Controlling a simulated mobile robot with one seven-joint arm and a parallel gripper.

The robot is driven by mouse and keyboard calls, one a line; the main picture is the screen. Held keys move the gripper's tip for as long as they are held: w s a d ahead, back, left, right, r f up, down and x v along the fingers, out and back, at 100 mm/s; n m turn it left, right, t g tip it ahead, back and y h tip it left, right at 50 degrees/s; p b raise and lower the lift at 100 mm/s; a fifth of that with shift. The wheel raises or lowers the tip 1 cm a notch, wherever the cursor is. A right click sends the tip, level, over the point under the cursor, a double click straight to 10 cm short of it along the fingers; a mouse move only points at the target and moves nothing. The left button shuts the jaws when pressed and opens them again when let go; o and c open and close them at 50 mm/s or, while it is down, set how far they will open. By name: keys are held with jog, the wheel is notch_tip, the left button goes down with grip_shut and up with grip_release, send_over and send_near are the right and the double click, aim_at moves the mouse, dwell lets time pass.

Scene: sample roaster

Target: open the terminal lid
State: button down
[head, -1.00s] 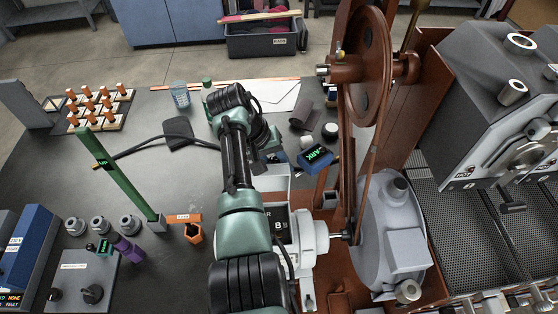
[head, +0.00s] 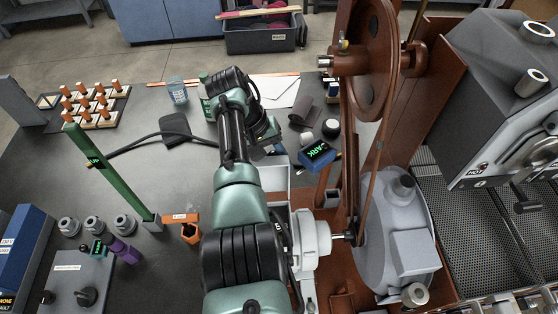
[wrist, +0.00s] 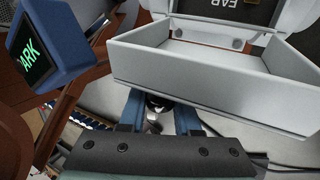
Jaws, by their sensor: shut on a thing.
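The terminal lid (wrist: 200,82) is a shallow grey tray-shaped cover, seen from its hollow inner side in the wrist view. It stands swung open from the terminal box (wrist: 286,18), whose dark lettered panel shows at the top. Two rounded hinge-like bumps lie between them. My gripper (wrist: 160,112) has blue fingers closed at the lid's near lower edge, around a small shiny part that is mostly hidden. In the head view my arm covers the gripper's contact and most of the lid; a grey part of the lid (head: 274,178) shows beside the arm.
A blue display block (head: 318,154) reading "ARK" stands close to the right of my gripper. The brown flywheel frame (head: 365,60) and belt rise further right. A green post (head: 105,175) stands on the dark table to the left. Cable and a black pad (head: 175,128) lie between.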

jog(key=c, duration=0.9)
grip_release()
jog(key=shift+s+f, duration=0.25)
jog(key=shift+f, duration=0.1)
jog(key=shift+o, duration=1.4)
jog(key=shift+w+r, duration=0.1)
jog(key=shift+r, duration=0.1)
jog(key=b+v, duration=0.1)
jog(key=v, duration=1.2)
